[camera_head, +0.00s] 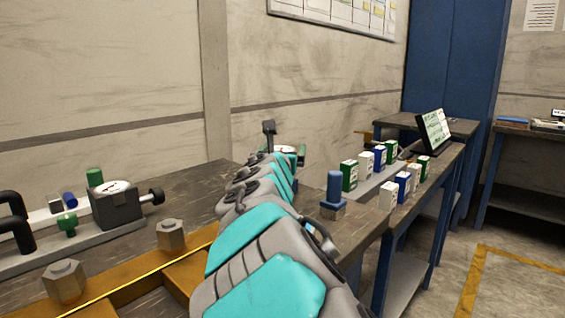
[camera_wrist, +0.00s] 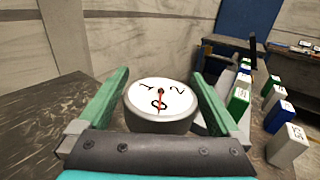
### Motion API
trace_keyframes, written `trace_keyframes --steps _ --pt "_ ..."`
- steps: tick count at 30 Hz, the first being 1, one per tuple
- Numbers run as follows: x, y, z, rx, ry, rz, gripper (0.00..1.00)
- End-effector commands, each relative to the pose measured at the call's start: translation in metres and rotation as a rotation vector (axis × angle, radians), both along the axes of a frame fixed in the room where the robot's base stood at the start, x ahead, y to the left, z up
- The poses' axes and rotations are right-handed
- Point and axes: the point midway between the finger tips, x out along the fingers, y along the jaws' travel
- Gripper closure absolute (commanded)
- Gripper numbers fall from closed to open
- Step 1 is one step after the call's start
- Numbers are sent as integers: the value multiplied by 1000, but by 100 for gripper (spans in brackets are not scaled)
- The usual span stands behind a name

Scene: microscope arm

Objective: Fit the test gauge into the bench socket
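The test gauge (camera_wrist: 160,103), a round white-faced dial with a red needle and dark marks, sits between my gripper's two green fingers (camera_wrist: 160,85) in the wrist view. The fingers lie close along both its sides and appear shut on it. Its lower part is hidden. In the head view the gauge (camera_head: 285,149) shows small beyond my teal and grey arm, with a green finger beside it; the gap below it is hidden. I cannot make out the bench socket for certain in either view.
A dark block with a white dial (camera_head: 115,203) stands at left on the bench (camera_head: 185,188), near bolts and a green knob. A blue peg on a base (camera_head: 333,193) stands right of my arm. Several small boxes (camera_head: 349,176) and a monitor (camera_head: 432,131) stand farther right.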

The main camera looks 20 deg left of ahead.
Motion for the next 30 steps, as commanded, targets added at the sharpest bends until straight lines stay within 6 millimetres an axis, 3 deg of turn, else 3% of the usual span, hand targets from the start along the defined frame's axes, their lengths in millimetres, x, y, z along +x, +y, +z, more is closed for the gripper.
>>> trace_keyframes --steps 2,21,30 --pt "0 0 0 0 0 0 10" --pt "0 0 0 1 1 0 82" --pt "0 0 1 2 1 1 83"
